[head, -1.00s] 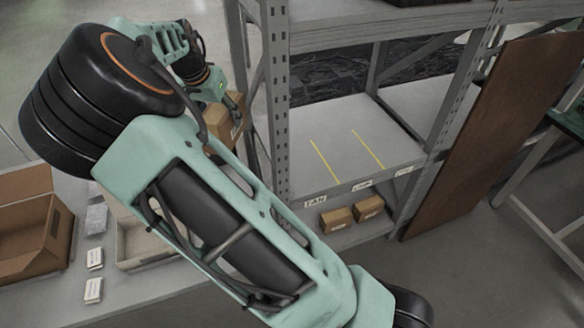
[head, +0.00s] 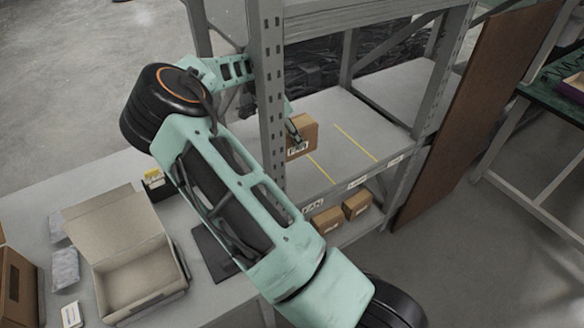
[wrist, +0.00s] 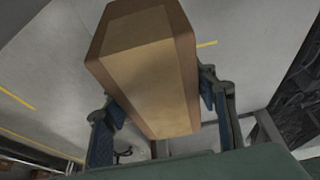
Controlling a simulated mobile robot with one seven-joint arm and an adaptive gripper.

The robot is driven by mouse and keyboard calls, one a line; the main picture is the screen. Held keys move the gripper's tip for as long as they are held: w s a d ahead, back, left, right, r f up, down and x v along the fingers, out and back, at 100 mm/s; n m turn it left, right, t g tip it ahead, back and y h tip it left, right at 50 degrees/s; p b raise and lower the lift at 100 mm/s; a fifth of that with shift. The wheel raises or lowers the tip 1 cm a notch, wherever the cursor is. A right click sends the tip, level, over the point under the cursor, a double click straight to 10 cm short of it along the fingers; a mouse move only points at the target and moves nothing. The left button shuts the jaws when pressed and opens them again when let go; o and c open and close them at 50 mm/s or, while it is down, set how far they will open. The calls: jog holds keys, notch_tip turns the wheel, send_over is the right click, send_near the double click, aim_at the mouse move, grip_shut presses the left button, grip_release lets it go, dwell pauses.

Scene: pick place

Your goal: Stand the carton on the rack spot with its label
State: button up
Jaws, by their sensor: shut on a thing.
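The brown carton (head: 303,137) is at the left bay of the rack's middle shelf, with a white label on its front. It fills the middle of the wrist view (wrist: 150,75), between the two fingers. My gripper (head: 294,128) is shut on the carton; both fingers also show in the wrist view (wrist: 165,115). I cannot tell whether the carton touches the shelf. The rack shelf (head: 385,115) has yellow divider lines and several labels on its front edge. The leftmost label (head: 313,206) reads FAN and is below the carton.
A rack post (head: 270,100) stands close to my arm. Two small cartons (head: 328,219) sit on the lower shelf. An open box (head: 130,265) is on the table at left. A brown board (head: 465,130) leans right of the rack. The shelf right of the carton is clear.

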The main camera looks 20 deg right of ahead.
jog(key=shift+f+b, duration=3)
jog(key=shift+f, duration=1.8)
jog(key=shift+f, duration=0.2)
jog(key=o, duration=1.6)
jog(key=shift+a, duration=0.1)
jog(key=shift+r, duration=0.1)
jog(key=p+v, duration=0.1)
jog(key=v, duration=1.1)
jog(key=shift+r, duration=0.1)
